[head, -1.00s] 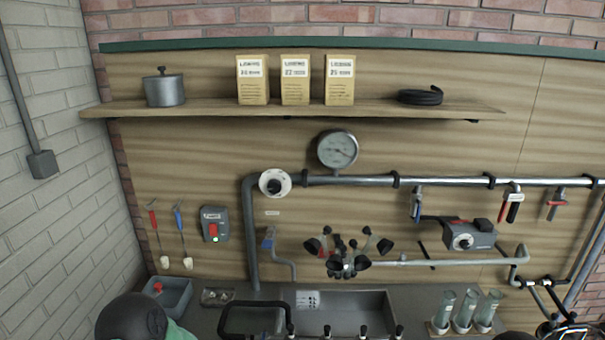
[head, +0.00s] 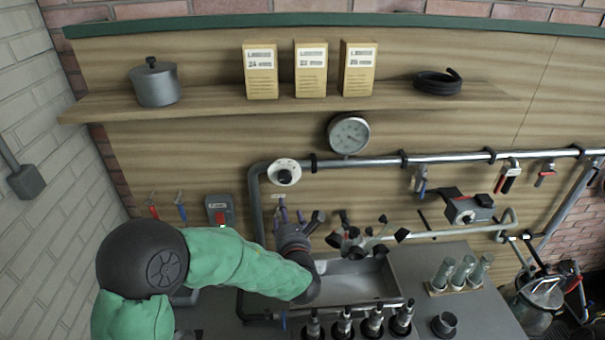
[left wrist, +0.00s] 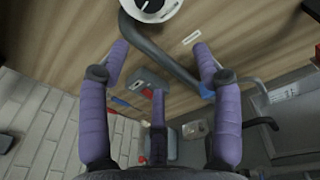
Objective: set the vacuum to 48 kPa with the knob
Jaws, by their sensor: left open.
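The vacuum knob (head: 285,172) is a black knob on a round white dial, mounted at the bend of the grey pipe. A round gauge (head: 348,133) sits above the pipe to its right; its reading is too small to tell. My left gripper (head: 290,213), purple-fingered, is below the knob and apart from it. In the left wrist view the gripper (left wrist: 161,50) is spread open and empty, with the knob (left wrist: 150,5) at the top edge, partly cut off, beyond the fingertips. My right gripper is not in view.
A cluster of black cups (head: 362,238) hangs close to the right of my left gripper. A grey box with a red switch (head: 220,211) is on the wall to the left. A shelf (head: 215,101) with cartons runs above. The sink (head: 365,285) lies below.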

